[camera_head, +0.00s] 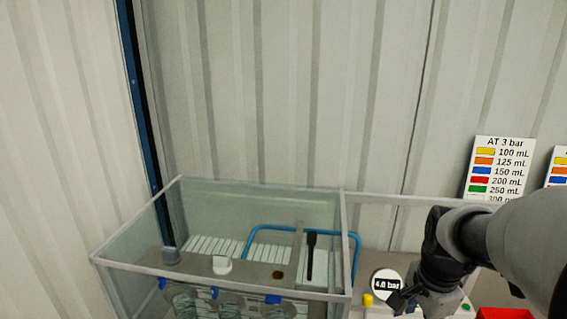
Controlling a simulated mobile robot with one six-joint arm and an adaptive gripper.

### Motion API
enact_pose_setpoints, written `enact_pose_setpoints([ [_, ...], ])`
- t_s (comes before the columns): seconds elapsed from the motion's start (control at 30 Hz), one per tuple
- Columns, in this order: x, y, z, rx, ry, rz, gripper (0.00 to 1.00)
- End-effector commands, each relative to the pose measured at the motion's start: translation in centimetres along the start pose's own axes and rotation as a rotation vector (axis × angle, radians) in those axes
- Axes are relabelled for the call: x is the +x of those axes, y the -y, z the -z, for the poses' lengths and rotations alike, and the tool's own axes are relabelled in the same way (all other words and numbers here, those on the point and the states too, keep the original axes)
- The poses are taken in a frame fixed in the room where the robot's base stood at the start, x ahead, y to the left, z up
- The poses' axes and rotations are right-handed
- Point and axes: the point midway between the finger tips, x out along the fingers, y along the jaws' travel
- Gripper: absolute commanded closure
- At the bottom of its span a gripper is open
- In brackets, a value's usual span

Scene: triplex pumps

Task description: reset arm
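My arm (520,240) reaches in from the right edge. Its dark wrist bends down to my gripper (428,300) at the bottom right, in front of the bench. The gripper is seen from above and behind, and the frame's lower edge cuts into it. Its fingertips are not clear, so I cannot tell whether it is open or shut, or whether it holds anything. A round gauge reading 4.0 bar (387,284) is just left of the gripper, with a yellow-topped part (367,300) below it.
A clear-walled tank (130,268) with a blue pipe (300,229) and a black-handled part (311,255) stands left of my gripper. A red object (503,314) lies at the bottom right. A colour-coded volume sign (497,170) stands against the corrugated wall (290,90).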

Motion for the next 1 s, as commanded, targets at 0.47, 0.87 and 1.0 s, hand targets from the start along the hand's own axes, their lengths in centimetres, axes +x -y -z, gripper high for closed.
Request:
enact_pose_setpoints([
  [0.47,-6.5,-9.8,-13.9,-1.257,-0.153,0.225,0.44],
  [0.87,-6.5,-11.9,-15.4,-1.484,-0.199,0.257,0.44],
  [1.0,-6.5,-11.9,-15.4,-1.482,-0.199,0.257,0.44],
])
